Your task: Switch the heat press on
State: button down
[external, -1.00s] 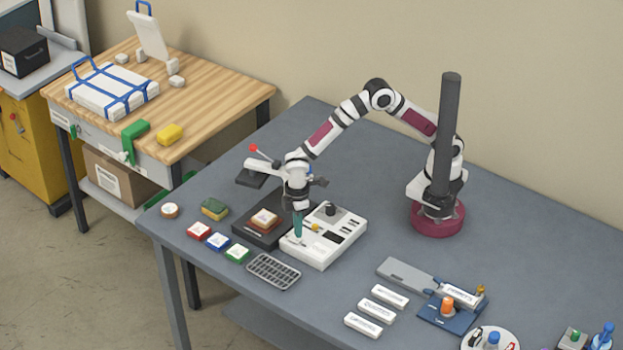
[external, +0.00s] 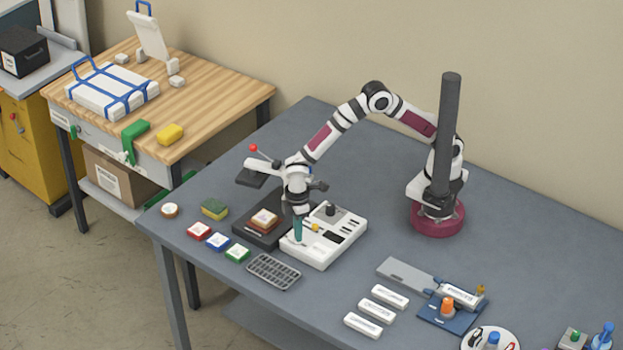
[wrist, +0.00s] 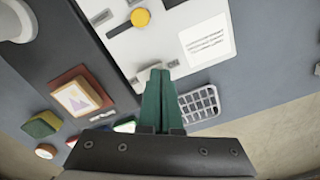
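The heat press has a dark base (external: 246,231), a raised arm with a dark plate (external: 251,178) and a red-balled lever (external: 253,148). Beside it on its right is a white control box (external: 345,238) with a black knob and a yellow slider knob (wrist: 140,18). The box also fills the top of the wrist view (wrist: 175,35). My gripper (external: 297,240) points down over the box's front left part. In the wrist view its teal fingers (wrist: 159,72) are together with nothing visible between them. Small grey parts (wrist: 173,64) show beside the tips; what lies under the tips is hidden.
A framed picture tile (wrist: 75,97) lies on the press base. Red, blue and green pads (external: 217,242), a sponge (external: 214,209) and a grey grid rack (external: 273,271) lie in front. White bars (external: 376,311) lie to the right. The table behind the box is clear.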

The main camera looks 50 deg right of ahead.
jog(key=shift+r, duration=3.45)
jog(key=d+r+m, duration=0.5)
jog(key=d, duration=0.6)
jog(key=d+r+m, duration=0.4)
jog(key=d+r, duration=0.1)
jog(key=d, duration=0.6)
jog(key=s+d+m+y, duration=0.1)
jog(key=s+d+m, duration=0.7)
jog(key=s+d, duration=0.3)
jog(key=shift+s+f+m+y, duration=0.15)
jog(key=shift+s+m+y, duration=0.2)
jog(key=shift+s, duration=0.45)
